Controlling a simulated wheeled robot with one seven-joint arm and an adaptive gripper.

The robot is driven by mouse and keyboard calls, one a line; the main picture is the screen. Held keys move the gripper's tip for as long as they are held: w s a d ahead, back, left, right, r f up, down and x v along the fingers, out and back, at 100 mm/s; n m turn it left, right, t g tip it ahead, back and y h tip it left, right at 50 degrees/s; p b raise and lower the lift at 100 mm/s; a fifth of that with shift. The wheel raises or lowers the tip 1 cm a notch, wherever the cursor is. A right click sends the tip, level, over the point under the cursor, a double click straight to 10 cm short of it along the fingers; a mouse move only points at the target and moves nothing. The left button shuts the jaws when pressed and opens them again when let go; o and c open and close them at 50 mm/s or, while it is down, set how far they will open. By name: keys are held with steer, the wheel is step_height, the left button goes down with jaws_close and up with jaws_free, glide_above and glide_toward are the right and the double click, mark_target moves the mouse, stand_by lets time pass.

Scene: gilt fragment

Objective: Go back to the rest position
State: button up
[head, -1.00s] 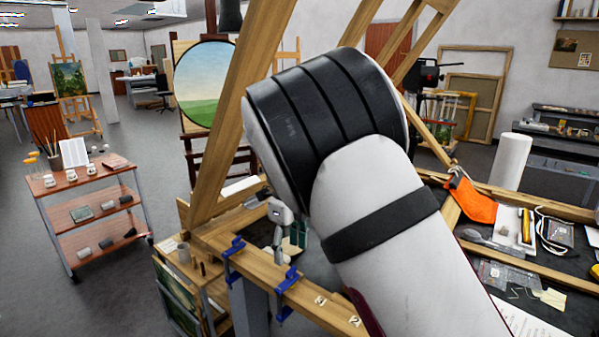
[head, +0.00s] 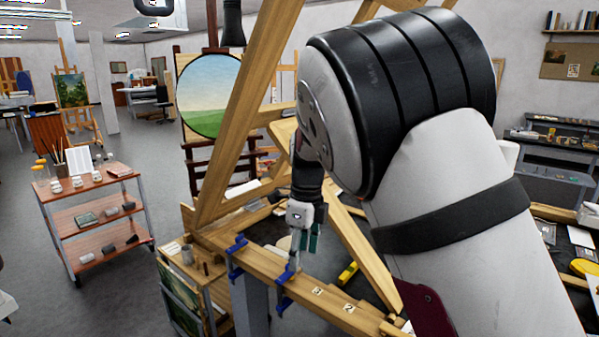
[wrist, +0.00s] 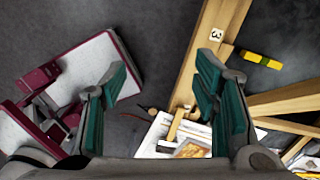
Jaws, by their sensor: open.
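My gripper (head: 305,243) hangs pointing down beside the wooden beam (head: 330,300) of the big timber frame in the head view. In the wrist view my gripper (wrist: 166,75) has its two teal-padded fingers spread wide with nothing held between them. Below them the wrist view shows dark floor, part of the beam with a "3" tag (wrist: 216,34), and white papers (wrist: 160,138). My raised, bent arm fills the right of the head view and hides much of the bench behind it.
Blue clamps (head: 236,257) grip the beam near my gripper. A slanted timber (head: 245,100) rises just left of my arm. A yellow tool (head: 347,273) lies beyond the beam. A trolley (head: 97,219) with jars stands left, with open floor around it. A round landscape painting (head: 208,95) stands behind.

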steer(key=s+d+r+n+t+y, duration=0.2)
steer(key=s+d+r+n, duration=0.8)
steer(key=s+d+r, duration=0.25)
steer(key=s+d+n+t+h, duration=0.1)
steer(key=s+d+n, duration=0.2)
steer(key=s+n, duration=0.3)
steer(key=s+d+n+t+h, duration=0.1)
steer(key=s+n, duration=0.5)
steer(key=s, duration=0.6)
steer(key=shift+s+d+n+t+h, duration=0.2)
steer(key=shift+d+n+t+h, duration=0.3)
steer(key=shift+d, duration=0.55)
steer(key=shift+c, duration=0.6)
